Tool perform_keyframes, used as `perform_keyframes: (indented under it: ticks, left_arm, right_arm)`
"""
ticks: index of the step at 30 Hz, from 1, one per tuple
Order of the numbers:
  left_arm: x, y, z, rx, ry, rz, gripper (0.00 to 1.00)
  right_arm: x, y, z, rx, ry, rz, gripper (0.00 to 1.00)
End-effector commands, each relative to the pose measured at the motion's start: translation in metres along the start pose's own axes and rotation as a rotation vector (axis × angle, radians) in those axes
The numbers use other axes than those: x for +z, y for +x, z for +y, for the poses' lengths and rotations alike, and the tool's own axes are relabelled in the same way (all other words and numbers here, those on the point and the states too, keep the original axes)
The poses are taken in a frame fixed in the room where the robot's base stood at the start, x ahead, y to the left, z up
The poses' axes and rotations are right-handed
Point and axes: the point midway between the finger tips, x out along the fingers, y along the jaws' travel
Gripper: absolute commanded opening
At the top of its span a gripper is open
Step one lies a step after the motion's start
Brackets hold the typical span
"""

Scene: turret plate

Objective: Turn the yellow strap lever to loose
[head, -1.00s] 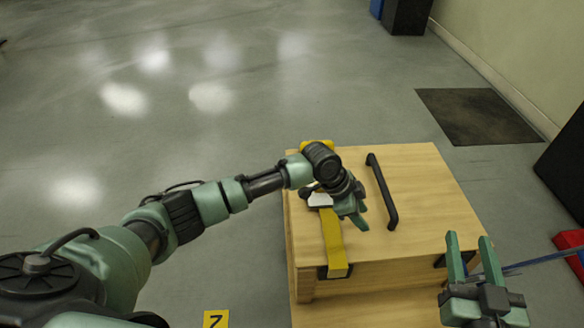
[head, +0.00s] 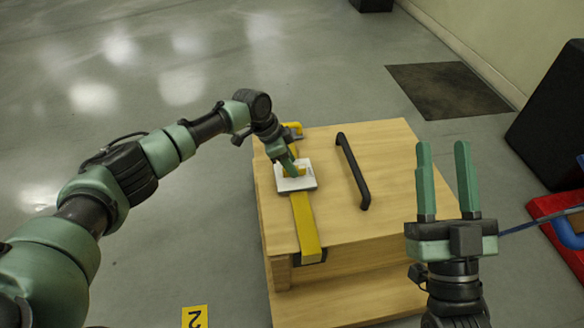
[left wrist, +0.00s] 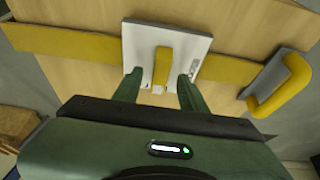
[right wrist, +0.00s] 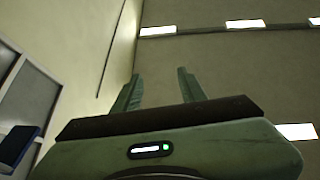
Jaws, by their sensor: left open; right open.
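The yellow strap lever (left wrist: 162,70) stands on a white plate (left wrist: 137,45) on top of a wooden crate. A yellow strap (head: 307,228) runs across the crate lid and under the plate. In the left wrist view my left gripper (left wrist: 160,82) is open, its two fingers on either side of the lever's lower end; I cannot tell if they touch it. In the head view the left gripper (head: 290,168) partly hides the lever. My right gripper (head: 444,150) is open and empty, fingers pointing up, right of the crate. It also shows empty in the right wrist view (right wrist: 158,80).
The wooden crate (head: 385,160) has a black bar handle (head: 353,172) on its lid, right of the strap. A yellow handle on a grey bracket (left wrist: 281,85) sits at the crate's edge. A dark mat (head: 445,90) lies on the open floor behind.

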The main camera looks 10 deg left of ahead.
Motion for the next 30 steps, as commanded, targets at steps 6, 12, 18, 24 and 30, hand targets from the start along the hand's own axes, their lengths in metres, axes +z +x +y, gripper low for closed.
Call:
perform_keyframes:
  ticks: [6, 12, 18, 24, 30]
  left_arm:
    - [0.0, 0.013, -0.001, -0.002, 0.001, 0.001, 0.42]
    - [-0.001, 0.014, 0.0, -0.002, 0.001, 0.001, 0.42]
    - [0.0, 0.014, 0.0, -0.001, 0.001, 0.001, 0.28]
    - [0.0, 0.014, 0.0, -0.002, 0.001, 0.001, 0.0]
    - [0.0, 0.014, 0.0, -0.004, -0.006, 0.001, 0.0]
  right_arm:
    - [-0.022, -0.002, -0.003, -0.005, 0.005, 0.123, 0.42]
    - [-0.028, -0.003, -0.003, -0.006, 0.006, 0.147, 0.42]
    - [-0.028, -0.003, -0.003, -0.006, 0.006, 0.146, 0.42]
    - [-0.027, -0.003, -0.003, -0.006, 0.006, 0.145, 0.42]
    - [-0.024, -0.001, -0.003, -0.005, 0.005, 0.12, 0.42]
